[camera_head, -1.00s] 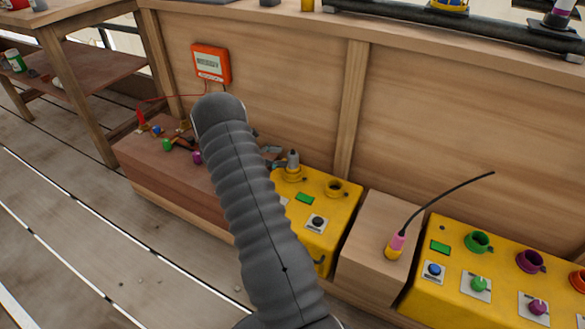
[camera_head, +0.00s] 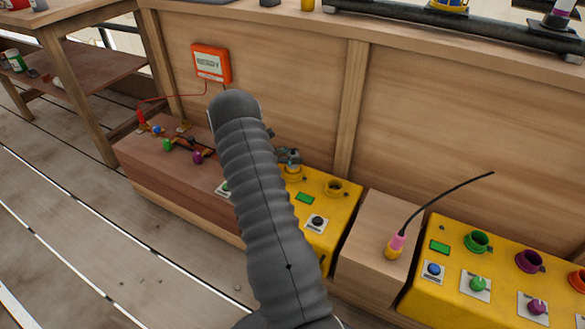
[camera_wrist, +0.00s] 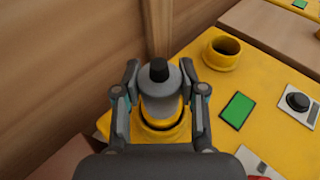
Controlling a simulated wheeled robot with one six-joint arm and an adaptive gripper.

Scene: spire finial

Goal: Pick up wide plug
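A grey plug with a black top, which looks like the wide plug (camera_wrist: 159,100), stands upright in a yellow ring socket (camera_wrist: 155,138) on the yellow panel in the wrist view. My gripper (camera_wrist: 159,88) is open, with one finger on each side of the plug. Small gaps seem to show between the fingers and the plug, so I see no firm grip. In the head view my gripper (camera_head: 289,156) is at the left yellow panel, and my arm and the fingers hide most of the plug.
An empty yellow socket (camera_wrist: 222,52) is to the right of the plug. A pink and yellow plug (camera_head: 396,243) with a black cable stands on a wooden block. Another yellow panel (camera_head: 420,288) lies farther right. The wooden wall (camera_wrist: 80,50) rises close behind.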

